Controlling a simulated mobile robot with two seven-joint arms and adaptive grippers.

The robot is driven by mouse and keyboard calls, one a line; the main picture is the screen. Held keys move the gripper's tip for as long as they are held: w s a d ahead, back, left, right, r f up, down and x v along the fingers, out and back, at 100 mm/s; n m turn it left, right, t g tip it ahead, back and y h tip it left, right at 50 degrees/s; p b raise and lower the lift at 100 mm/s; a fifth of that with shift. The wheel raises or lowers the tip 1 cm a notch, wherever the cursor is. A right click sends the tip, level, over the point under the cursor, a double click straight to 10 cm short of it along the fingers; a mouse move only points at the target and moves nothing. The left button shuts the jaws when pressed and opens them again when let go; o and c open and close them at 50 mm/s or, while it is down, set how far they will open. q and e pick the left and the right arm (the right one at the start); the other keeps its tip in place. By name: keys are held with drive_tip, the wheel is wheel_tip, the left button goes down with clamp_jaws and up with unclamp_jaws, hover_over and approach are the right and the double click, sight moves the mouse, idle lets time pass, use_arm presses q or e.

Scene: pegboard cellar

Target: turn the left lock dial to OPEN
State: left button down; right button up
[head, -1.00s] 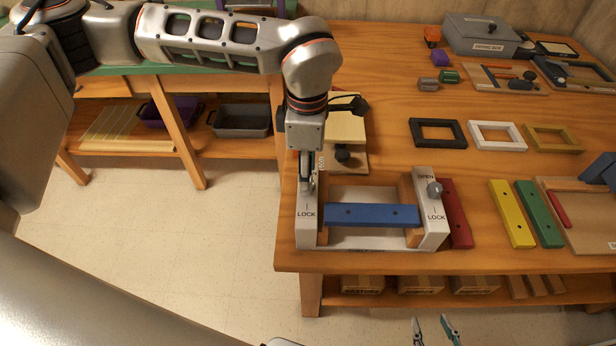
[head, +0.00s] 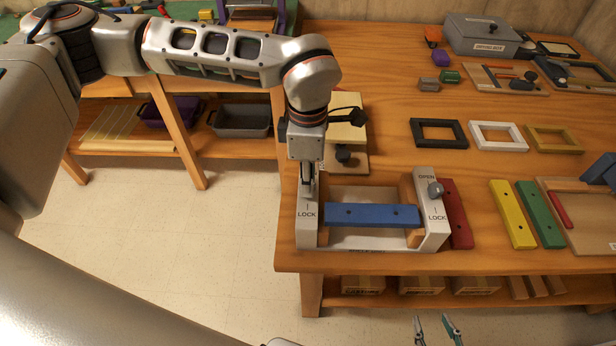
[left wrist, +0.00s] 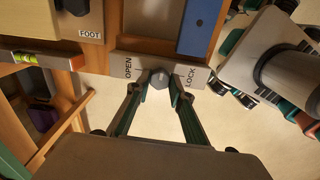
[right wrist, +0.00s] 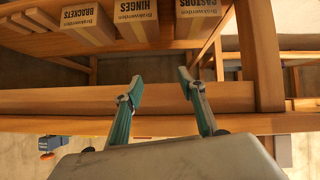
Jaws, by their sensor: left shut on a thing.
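The left lock plate (head: 307,227) is a white block with LOCK printed on its near part; my gripper covers its far part in the head view. In the left wrist view, the plate (left wrist: 127,67) shows OPEN to the left and LOCK to the right of the grey left lock dial (left wrist: 158,79). My left gripper (head: 307,188) comes down from above and is shut on this dial. Which word the dial points to cannot be told. My right gripper (right wrist: 160,84) is open and empty, low in front of the bench; its fingertips also show in the head view (head: 435,320).
The right lock plate (head: 432,215) has its own grey dial (head: 435,189). A blue bar (head: 372,215) lies between the plates. A red bar (head: 458,215) lies right beside them. A wooden block with a dark knob (head: 343,154) stands just behind. Boxes (right wrist: 137,20) sit on the lower shelf.

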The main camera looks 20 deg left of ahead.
drive_tip(key=shift+r, duration=0.1)
use_arm(q)
drive_tip(key=n+p, duration=0.1)
drive_tip(key=n, duration=0.1)
drive_tip(key=shift+r+n, duration=0.2)
drive_tip(key=shift+n, duration=0.2)
drive_tip(key=shift+n+p, duration=0.6)
drive_tip(key=shift+n, duration=0.3)
drive_tip(key=shift+n+p, duration=0.3)
drive_tip(key=shift+n, duration=0.6)
drive_tip(key=n, duration=0.2)
drive_tip(key=shift+n+p, duration=0.35)
drive_tip(key=shift+n, duration=0.05)
drive_tip(key=n, duration=0.3)
drive_tip(key=shift+f+n+p, duration=0.1)
drive_tip(key=shift+n+p, duration=0.2)
drive_tip(key=shift+p, duration=0.05)
drive_tip(key=n, duration=0.5)
drive_tip(key=shift+n+p, duration=0.3)
use_arm(e)
drive_tip(key=r, duration=0.2)
drive_tip(key=a+r, duration=0.1)
drive_tip(key=shift+s+r, duration=0.15)
drive_tip(key=shift+r, duration=0.25)
use_arm(q)
drive_tip(key=shift+w, duration=0.1)
use_arm(e)
drive_tip(key=shift+s+f, duration=0.1)
drive_tip(key=shift+f, duration=0.15)
